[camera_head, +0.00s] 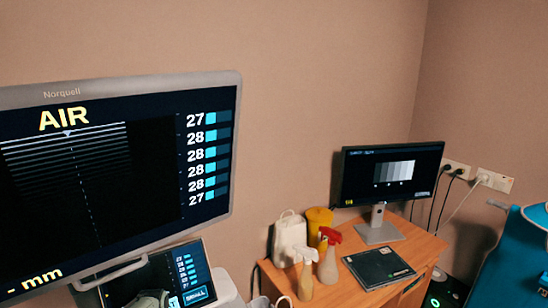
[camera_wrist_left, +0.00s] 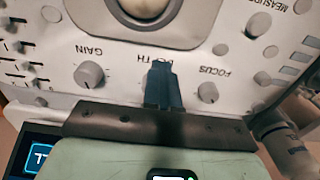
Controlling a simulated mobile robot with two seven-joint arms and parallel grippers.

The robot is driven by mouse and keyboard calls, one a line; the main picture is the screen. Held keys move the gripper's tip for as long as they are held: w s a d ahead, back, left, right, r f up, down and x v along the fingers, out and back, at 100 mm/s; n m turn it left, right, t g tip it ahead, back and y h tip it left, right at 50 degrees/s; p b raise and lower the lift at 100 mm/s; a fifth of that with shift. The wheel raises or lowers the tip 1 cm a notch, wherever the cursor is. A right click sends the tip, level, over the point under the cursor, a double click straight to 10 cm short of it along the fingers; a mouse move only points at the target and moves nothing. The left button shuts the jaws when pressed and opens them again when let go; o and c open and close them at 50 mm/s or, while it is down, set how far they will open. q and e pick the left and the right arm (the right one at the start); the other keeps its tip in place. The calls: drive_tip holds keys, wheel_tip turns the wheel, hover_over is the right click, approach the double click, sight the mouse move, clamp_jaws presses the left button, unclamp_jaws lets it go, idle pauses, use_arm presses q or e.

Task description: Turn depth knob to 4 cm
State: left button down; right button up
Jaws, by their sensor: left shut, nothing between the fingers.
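In the left wrist view the control panel (camera_wrist_left: 120,60) shows a gain knob (camera_wrist_left: 90,75) on the left and a focus knob (camera_wrist_left: 208,93) on the right. Between them is a partly covered label ending in "TH". My left gripper (camera_wrist_left: 160,66) is shut at this label, its dark fingers close together with nothing between them. The fingers hide the depth knob, so its setting and any contact cannot be told. In the head view the big monitor (camera_head: 160,215) reads "AIR" and "- mm", with no depth in cm legible. My right gripper is not in view.
The panel also has a round trackball (camera_wrist_left: 145,8), a measure knob (camera_wrist_left: 258,24), sliders and buttons. In the head view a small touch screen (camera_head: 190,272) sits below the monitor. A wooden desk (camera_head: 420,250) on the right holds spray bottles, a yellow tub and another monitor (camera_head: 350,190).

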use_arm(q)
drive_tip(key=shift+w+d+r, duration=0.15)
drive_tip(key=shift+w+r, duration=0.05)
drive_tip(key=shift+w, duration=0.1)
drive_tip(key=shift+s+d+f, duration=0.1)
drive_tip(key=shift+s+d, duration=0.05)
drive_tip(key=shift+s, duration=0.3)
wheel_tip(320, 180, up, 6)
drive_tip(key=shift+f+p, duration=0.1)
drive_tip(key=shift+p, duration=0.9)
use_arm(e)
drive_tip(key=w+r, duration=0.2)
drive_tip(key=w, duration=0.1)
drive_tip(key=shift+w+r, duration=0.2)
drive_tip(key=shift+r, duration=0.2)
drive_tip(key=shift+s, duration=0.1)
